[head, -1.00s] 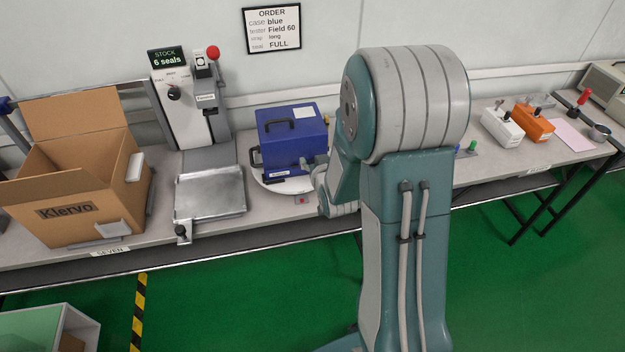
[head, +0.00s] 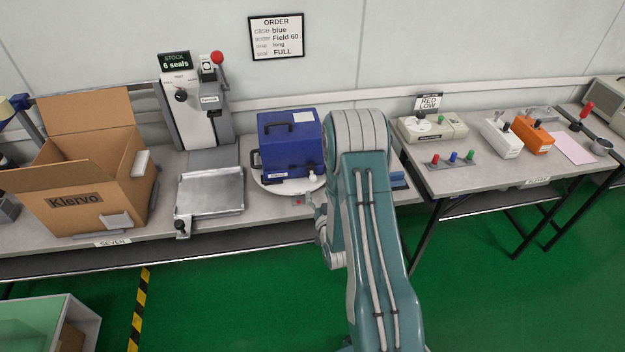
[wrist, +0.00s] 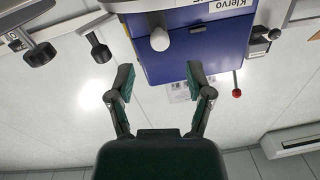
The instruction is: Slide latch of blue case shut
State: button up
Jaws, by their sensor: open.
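The blue case (head: 284,156) stands with its lid down on a white round plate (head: 262,183), a dark handle on top. Its blue face (wrist: 190,55) also fills the top of the wrist view, with a white label. A pale knob (wrist: 159,40) sticks out in front of that face; it also shows low on the case's right front in the head view (head: 312,178). I cannot tell how far the latch has slid. My gripper (wrist: 159,68) is open and empty, its fingers either side of and short of the knob. In the head view my arm mostly hides it.
A metal tray (head: 210,192) before a press with a red ball handle (head: 217,57) stands left of the case. An open cardboard box (head: 85,185) is further left. A right-hand table holds coloured pegs (head: 453,158) and white and orange testers (head: 535,138).

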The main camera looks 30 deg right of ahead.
aim_at(314, 180)
jog(key=x, duration=0.7)
jog(key=shift+c, duration=0.4)
grip_shut()
